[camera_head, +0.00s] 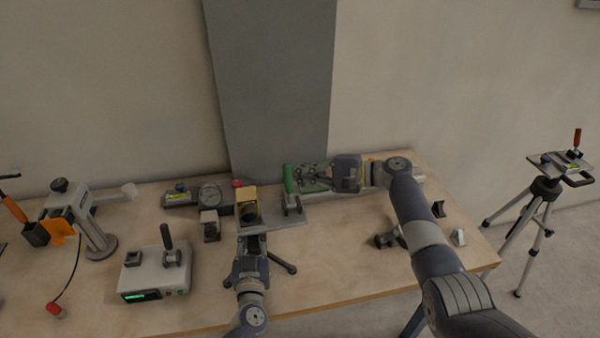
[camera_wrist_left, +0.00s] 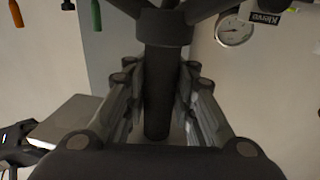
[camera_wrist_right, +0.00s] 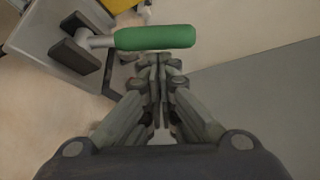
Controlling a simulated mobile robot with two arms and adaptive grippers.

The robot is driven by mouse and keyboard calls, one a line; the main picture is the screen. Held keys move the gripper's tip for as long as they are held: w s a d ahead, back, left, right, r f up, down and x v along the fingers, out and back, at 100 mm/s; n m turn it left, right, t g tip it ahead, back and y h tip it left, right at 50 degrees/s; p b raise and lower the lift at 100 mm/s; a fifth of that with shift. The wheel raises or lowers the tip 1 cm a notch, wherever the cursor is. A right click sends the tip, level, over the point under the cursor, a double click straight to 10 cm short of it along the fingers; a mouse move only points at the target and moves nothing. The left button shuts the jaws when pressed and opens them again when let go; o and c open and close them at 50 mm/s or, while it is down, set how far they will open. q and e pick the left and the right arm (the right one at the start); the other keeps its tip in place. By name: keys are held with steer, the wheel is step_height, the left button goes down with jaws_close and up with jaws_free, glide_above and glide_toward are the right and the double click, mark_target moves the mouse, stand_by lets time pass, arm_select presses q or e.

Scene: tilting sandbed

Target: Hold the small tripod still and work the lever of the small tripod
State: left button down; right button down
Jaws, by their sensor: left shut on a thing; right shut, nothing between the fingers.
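The small tripod stands near the front of the table, and its black legs (camera_head: 284,263) show in the head view. My left gripper (camera_head: 250,240) is shut on its dark upright column (camera_wrist_left: 158,90), seen between the fingers in the left wrist view. A grey plate (camera_head: 287,217) shows behind the yellow piece (camera_head: 247,210) above my left gripper. On it is a lever with a green handle (camera_head: 289,180), upright in the head view. The handle also shows in the right wrist view (camera_wrist_right: 155,38). My right gripper (camera_head: 308,178) is shut and empty, just right of the handle. Contact cannot be told.
A white box with a lever (camera_head: 155,273) and a grey stand (camera_head: 95,228) are at left. A gauge device (camera_head: 210,195) sits behind the left gripper. Small dark and white blocks (camera_head: 458,237) lie at right. A tall tripod (camera_head: 545,187) stands beyond the table.

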mark_target(291, 173)
steer(key=shift+s+r+n+t+y, duration=0.35)
steer(key=shift+s+n+y, duration=0.1)
steer(key=shift+n, duration=0.15)
stand_by(0.7)
steer(key=shift+s+d+r+n+t+y, duration=0.2)
steer(key=shift+s+n+y, duration=0.35)
steer(key=shift+n, duration=0.35)
steer(key=shift+s+d+r+n+t+y, duration=0.15)
steer(key=shift+s+n+y, duration=0.25)
steer(key=shift+s+n, duration=0.4)
steer(key=shift+s+d+r+n+t+y, duration=0.1)
steer(key=shift+s+d+r+n+y, duration=0.3)
steer(key=shift+n, duration=0.6)
steer(key=shift+s+a+f, duration=0.1)
steer(key=shift+a+f, duration=0.05)
steer(key=shift+a, duration=0.1)
steer(key=shift+d, duration=0.1)
steer(key=shift+w, duration=0.25)
